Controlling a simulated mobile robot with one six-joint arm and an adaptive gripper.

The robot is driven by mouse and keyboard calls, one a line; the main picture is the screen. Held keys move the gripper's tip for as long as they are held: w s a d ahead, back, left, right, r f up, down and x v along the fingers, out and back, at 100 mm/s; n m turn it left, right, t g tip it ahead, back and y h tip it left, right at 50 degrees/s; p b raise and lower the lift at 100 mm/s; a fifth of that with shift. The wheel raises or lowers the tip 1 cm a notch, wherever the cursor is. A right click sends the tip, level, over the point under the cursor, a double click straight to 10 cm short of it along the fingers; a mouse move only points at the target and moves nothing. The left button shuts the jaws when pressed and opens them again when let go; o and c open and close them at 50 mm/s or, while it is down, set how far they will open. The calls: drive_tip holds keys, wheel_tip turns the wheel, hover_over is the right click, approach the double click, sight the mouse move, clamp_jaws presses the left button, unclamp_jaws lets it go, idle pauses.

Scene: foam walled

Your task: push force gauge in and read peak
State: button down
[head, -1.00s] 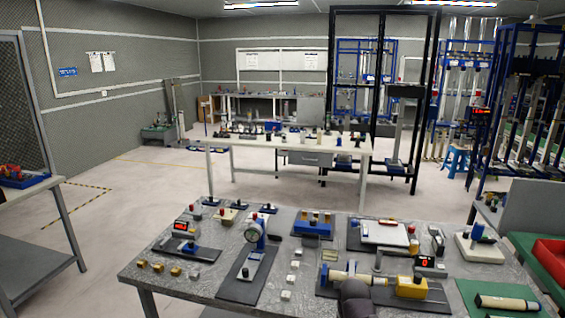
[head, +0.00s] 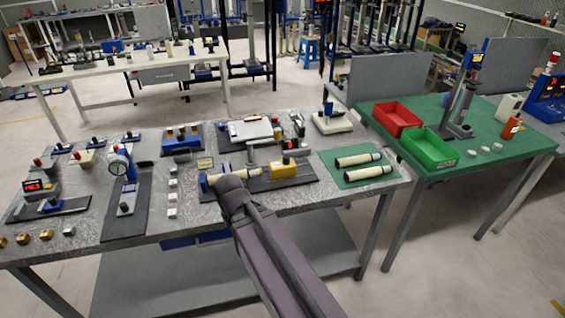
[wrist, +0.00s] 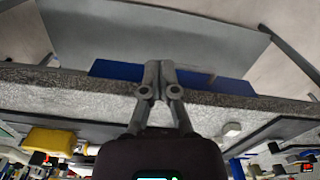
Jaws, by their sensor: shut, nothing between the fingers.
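A yellow block (head: 283,170) sits on a dark plate on the grey-topped bench, in line with a cream cylinder (head: 238,174) to its left. It looks like the force gauge fixture, but I cannot read a peak value on it. The yellow block also shows at the left in the wrist view (wrist: 50,140). My gripper (wrist: 158,67) is shut and empty, with its fingertips by the bench edge in the wrist view. In the head view my arm reaches up from the bottom, and its dark end covers part of the cylinder and plate. The fingertips are hidden there.
Two cream cylinders lie on a green mat (head: 346,176) at right. A dial gauge stand (head: 122,170) and a unit with a lit red display (head: 37,187) stand at left. Red (head: 397,119) and green (head: 430,150) bins sit on the green table.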

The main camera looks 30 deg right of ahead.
drive_tip(key=c, duration=0.9)
unclamp_jaws()
drive_tip(key=o, duration=0.4)
drive_tip(key=shift+w+d+r, duration=0.2)
drive_tip(key=shift+w, duration=0.05)
drive_tip(key=shift+c, duration=0.2)
drive_tip(key=shift+o, duration=0.8)
drive_tip(key=w+d+r+n+p, duration=0.1)
drive_tip(key=w+d+r+p, duration=0.2)
drive_tip(key=w+d, duration=0.1)
drive_tip(key=shift+w+d+y, duration=0.15)
drive_tip(key=shift+w+y, duration=0.15)
drive_tip(key=shift+w, duration=0.15)
drive_tip(key=n+t+y+p, duration=0.2)
drive_tip(key=n+t+p, duration=0.25)
drive_tip(key=p, duration=0.65)
approach(287, 157)
wheel_tip(287, 157, up, 3)
drive_tip(key=shift+s+d+r+n+g, duration=0.2)
drive_tip(key=shift+d+n+g, duration=0.05)
drive_tip(key=shift+n, duration=0.2)
drive_tip(key=shift+f+b, duration=0.15)
drive_tip(key=shift+b, duration=0.2)
drive_tip(key=b+x, duration=1.2)
drive_tip(key=x, duration=0.1)
drive_tip(key=shift+f, duration=0.3)
